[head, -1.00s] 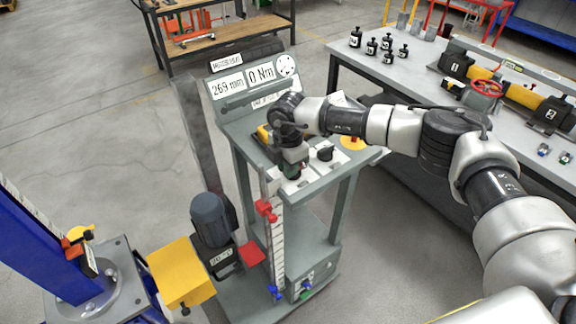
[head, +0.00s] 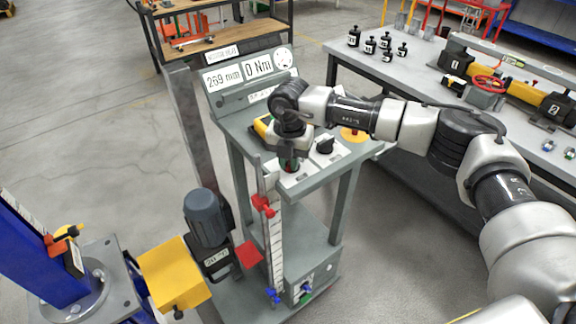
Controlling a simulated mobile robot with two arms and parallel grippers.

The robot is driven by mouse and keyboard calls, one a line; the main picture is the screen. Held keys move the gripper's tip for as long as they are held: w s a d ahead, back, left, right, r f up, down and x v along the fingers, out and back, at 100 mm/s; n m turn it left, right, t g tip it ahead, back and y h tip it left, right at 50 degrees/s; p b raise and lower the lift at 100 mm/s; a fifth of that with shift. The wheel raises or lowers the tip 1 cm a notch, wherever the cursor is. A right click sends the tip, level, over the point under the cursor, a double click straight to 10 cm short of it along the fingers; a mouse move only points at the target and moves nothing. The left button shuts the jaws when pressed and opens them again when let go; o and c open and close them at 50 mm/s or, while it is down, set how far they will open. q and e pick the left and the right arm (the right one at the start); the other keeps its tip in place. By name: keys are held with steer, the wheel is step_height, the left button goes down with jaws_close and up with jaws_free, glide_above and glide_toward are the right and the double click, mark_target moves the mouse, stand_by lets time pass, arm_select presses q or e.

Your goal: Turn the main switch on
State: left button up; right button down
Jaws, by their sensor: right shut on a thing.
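The control panel (head: 313,172) is the light plate on top of the grey jack stand. My right gripper (head: 289,166) points down at the left part of this panel and is shut on a small knob there, apparently the main switch. The gripper hides most of it; only dark green and a trace of red show at the fingertips. A black rotary knob (head: 325,146) stands on the panel just right of the gripper, apart from it. My left gripper is not in view.
Displays (head: 238,75) at the stand's back read 269 mm and 0 Nm. A motor (head: 207,218) and yellow block (head: 173,275) stand at lower left. A workbench (head: 420,75) stands behind right.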

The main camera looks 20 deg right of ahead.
steer(key=n+b, duration=0.1)
steer(key=n, duration=0.1)
steer(key=n+b, duration=0.3)
steer(key=shift+s+d+f+n, duration=0.1)
steer(key=shift+d+f+n, duration=0.05)
steer(key=shift+d+n, duration=0.2)
steer(key=n, duration=0.1)
steer(key=n+b, duration=0.1)
steer(key=n, duration=0.1)
steer(key=n+b, duration=0.1)
steer(key=shift+d+n, duration=0.3)
steer(key=shift+n, duration=0.05)
steer(key=shift+r+b, duration=0.2)
steer(key=shift+b, duration=0.15)
steer(key=c, duration=1.1)
jaws_free()
step_height(320, 180, up, 11)
steer(key=shift+f+b, duration=0.1)
steer(key=shift+b, duration=0.6)
steer(key=shift+f, duration=0.1)
